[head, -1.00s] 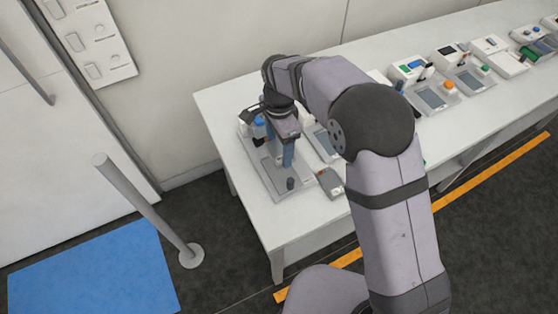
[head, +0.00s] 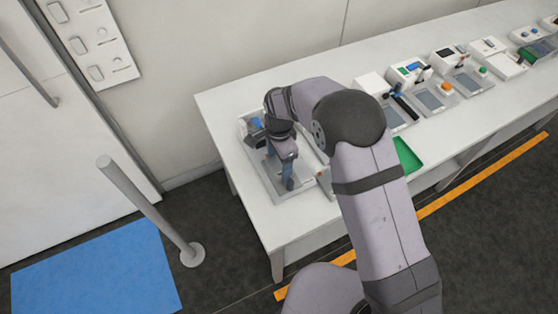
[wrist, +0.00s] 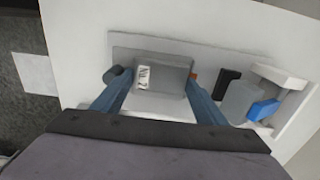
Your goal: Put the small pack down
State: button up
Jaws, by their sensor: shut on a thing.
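The small pack is a grey box (wrist: 160,80) with a white, black-marked label, seen in the wrist view. My gripper (wrist: 155,84) is shut on it, with one blue finger at each side. The pack is over or against the grey tray (wrist: 215,55); I cannot tell whether it touches it. In the head view, my gripper (head: 289,184) points down over the front part of the tray (head: 262,180) at the left end of the table. The pack cannot be made out there.
A dark round knob (wrist: 117,73) is close to the left finger. A black block, a grey block and a blue piece (wrist: 264,110) stand to the right in the wrist view. On the white table (head: 222,95), a green tray (head: 408,155) and several devices lie to the right.

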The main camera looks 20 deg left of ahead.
aim_at(279, 166)
jog(key=shift+f, duration=0.3)
jog(key=o, duration=0.9)
jog(key=shift+d, duration=0.1)
jog(key=shift+s, duration=0.1)
jog(key=shift+r+b, duration=0.3)
jog(key=shift+r, duration=0.4)
notch_tip(279, 166, up, 11)
jog(key=b, duration=0.2)
jog(key=shift+r+b, duration=0.15)
jog(key=shift+b, duration=0.2)
jog(key=s+d+f+n, duration=0.1)
jog(key=s+d+n, duration=0.25)
jog(key=d, duration=0.95)
jog(key=s+d+n, duration=0.3)
jog(key=s+d, duration=0.1)
jog(key=d, duration=0.8)
jog(key=s+d+f, duration=0.1)
jog(key=s+d, duration=0.1)
jog(key=s+d+n, duration=0.1)
jog(key=s+d, duration=0.1)
jog(key=s, duration=0.1)
jog(key=s+d+f+n, duration=0.1)
jog(key=s+d, duration=0.1)
jog(key=s, duration=0.1)
jog(key=shift+f+n, duration=0.25)
jog(key=shift+f, duration=0.1)
